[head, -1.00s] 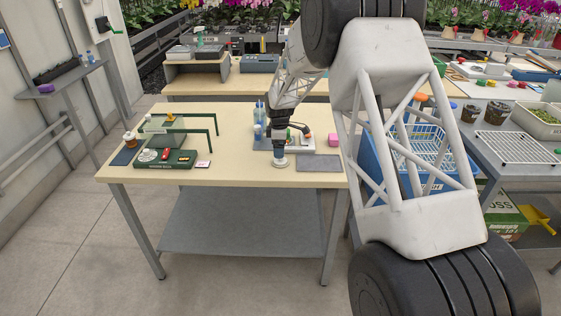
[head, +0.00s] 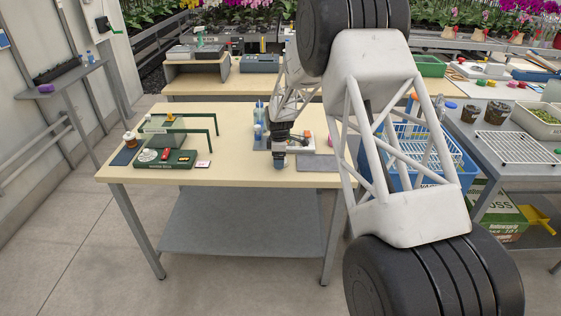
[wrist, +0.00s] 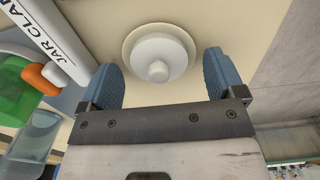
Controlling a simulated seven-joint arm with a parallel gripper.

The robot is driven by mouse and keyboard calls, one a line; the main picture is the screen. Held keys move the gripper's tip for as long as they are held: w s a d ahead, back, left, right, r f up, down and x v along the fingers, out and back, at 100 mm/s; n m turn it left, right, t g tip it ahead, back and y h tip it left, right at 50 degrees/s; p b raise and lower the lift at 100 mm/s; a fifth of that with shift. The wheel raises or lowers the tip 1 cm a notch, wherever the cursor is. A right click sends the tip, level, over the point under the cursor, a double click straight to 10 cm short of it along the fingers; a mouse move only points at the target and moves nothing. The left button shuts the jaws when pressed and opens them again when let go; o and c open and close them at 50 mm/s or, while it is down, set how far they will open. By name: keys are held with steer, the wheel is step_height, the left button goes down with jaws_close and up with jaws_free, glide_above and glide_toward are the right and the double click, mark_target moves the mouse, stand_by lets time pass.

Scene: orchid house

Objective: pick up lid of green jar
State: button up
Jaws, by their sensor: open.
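A pale round lid (wrist: 135,48) with a wide rim and a small central knob lies on the cream tabletop in the wrist view. My gripper (wrist: 158,64) is open and empty, with one blue finger to each side of the lid; I cannot tell whether they touch it. In the head view my gripper (head: 280,161) points down close to the table and hides the lid. A green jar (wrist: 14,92) shows partly at the left edge of the wrist view, beside a white bar marked "JAR CLA" (wrist: 50,40) with an orange-and-white part (wrist: 42,78).
A grey mat (head: 318,164) lies to the right of my gripper. A blue bottle (head: 259,114) stands behind it. A dark green tray (head: 150,165) and green frames (head: 216,125) stand at the table's left.

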steer(key=c, duration=1)
steer(key=shift+r, duration=0.1)
steer(key=shift+r, duration=1.45)
steer(key=shift+s+r, duration=0.2)
steer(key=shift+r, duration=0.1)
steer(key=s+d, duration=0.1)
steer(key=s, duration=0.4)
steer(key=s+d+r, duration=0.1)
steer(key=s, duration=0.4)
steer(key=s+d, duration=0.1)
steer(key=s, duration=0.4)
steer(key=shift+s+d+r, duration=0.1)
steer(key=shift+d+r, duration=0.05)
steer(key=shift+d, duration=0.15)
steer(key=shift+n, duration=0.3)
steer(key=w+r, duration=0.2)
steer(key=w, duration=0.8)
steer(key=w+a+r, duration=0.1)
steer(key=w+r, duration=0.2)
steer(key=w, duration=0.7)
steer(key=w+a+r, duration=0.1)
steer(key=w+r, duration=0.2)
steer(key=w, duration=0.7)
